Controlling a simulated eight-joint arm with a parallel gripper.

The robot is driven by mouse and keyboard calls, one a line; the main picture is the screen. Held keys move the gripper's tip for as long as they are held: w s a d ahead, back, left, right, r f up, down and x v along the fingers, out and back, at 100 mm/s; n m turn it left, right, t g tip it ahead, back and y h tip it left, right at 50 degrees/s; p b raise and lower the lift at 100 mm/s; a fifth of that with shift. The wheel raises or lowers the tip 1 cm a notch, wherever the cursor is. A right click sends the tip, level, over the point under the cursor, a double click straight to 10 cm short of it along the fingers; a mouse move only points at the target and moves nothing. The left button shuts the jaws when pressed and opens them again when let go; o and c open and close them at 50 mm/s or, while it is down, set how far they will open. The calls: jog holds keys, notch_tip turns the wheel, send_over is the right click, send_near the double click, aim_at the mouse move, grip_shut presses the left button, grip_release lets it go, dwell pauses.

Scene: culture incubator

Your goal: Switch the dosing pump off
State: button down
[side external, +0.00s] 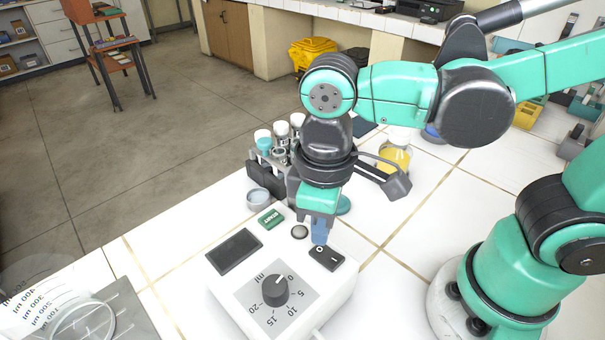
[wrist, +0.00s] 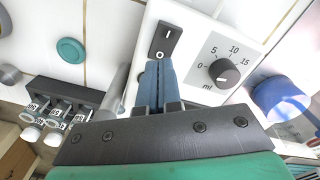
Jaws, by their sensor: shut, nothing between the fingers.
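The dosing pump (side external: 228,285) is a white box on the tiled bench, with a dark display, a green START button (side external: 271,219) and a black dial (side external: 275,290). Its black rocker switch (side external: 334,261) is marked I and O. In the wrist view the switch (wrist: 167,39) is just beyond my fingertips, its O end nearest them. My gripper (side external: 320,241) is shut and empty, its blue fingers pointing down at the O end. I cannot tell whether the fingertips touch the switch or which side is pressed. The wrist view shows the fingers (wrist: 159,66) together, covering part of the pump top.
A tube rack (wrist: 62,96) with several capped tubes stands beside the pump. A small grey dish (side external: 258,198), a teal disc (wrist: 71,50) and a beaker of yellow liquid (side external: 396,158) are nearby. A clear graduated beaker (side external: 45,300) stands at the lower left.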

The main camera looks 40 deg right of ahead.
aim_at(320, 249)
jog(key=shift+r, duration=2.45)
jog(key=w+d+f+m+t, duration=0.2)
jog(key=w+d+m+t, duration=0.4)
jog(key=d, duration=0.6)
jog(key=shift+w+f+t, duration=0.15)
jog(key=shift+f+t, duration=0.05)
jog(key=shift+t, duration=0.3)
